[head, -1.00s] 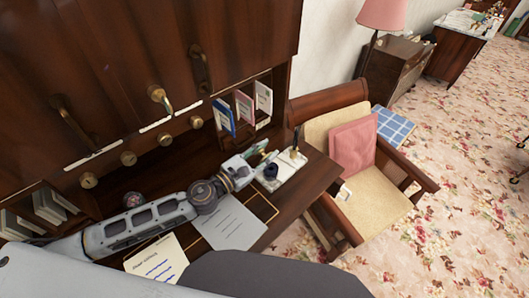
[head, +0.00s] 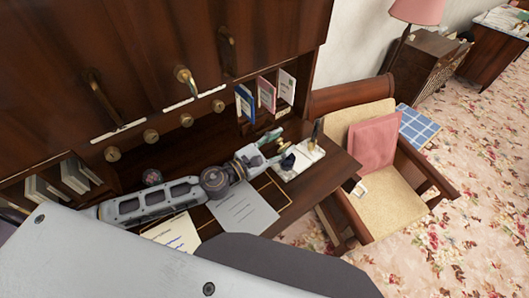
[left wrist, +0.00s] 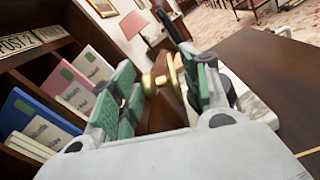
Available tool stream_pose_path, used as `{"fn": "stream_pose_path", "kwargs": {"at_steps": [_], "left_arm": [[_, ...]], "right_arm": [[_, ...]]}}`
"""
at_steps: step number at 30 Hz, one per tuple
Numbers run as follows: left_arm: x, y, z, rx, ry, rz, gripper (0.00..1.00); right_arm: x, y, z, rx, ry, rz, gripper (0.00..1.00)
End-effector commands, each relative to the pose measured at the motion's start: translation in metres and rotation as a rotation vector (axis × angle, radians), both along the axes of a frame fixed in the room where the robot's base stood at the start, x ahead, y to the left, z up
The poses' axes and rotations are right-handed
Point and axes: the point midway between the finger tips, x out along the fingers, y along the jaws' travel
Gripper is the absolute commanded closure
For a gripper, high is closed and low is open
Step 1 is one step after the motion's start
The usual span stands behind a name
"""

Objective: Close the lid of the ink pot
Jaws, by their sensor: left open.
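The ink pot (head: 288,160) is small and dark blue. It stands on a white stand (head: 303,160) near the right end of the desk, with a dark pen upright behind it. My left gripper (head: 276,147) is open beside the pot, on its left. In the left wrist view, the green-padded fingers (left wrist: 163,84) are spread, with a brass round part (left wrist: 174,72) showing between them. A dark part of the pot (left wrist: 230,90) shows behind the right finger. I cannot tell whether a finger touches the lid, or the lid's exact angle. My right gripper is not in view.
The desk's shelf holds upright cards and booklets (head: 266,93) just behind the gripper. Papers (head: 243,208) lie on the desk in front of my left arm. A wooden armchair (head: 378,150) stands close to the desk's right edge.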

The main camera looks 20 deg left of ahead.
Motion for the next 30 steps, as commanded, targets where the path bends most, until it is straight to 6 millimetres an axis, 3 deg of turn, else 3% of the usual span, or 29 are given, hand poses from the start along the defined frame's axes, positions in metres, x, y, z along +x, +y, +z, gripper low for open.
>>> {"fn": "stream_pose_path", "kwargs": {"at_steps": [30], "left_arm": [[-0.038, 0.028, 0.000, 0.000, 0.000, -0.001, 0.54]], "right_arm": [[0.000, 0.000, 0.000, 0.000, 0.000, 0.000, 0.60]]}}
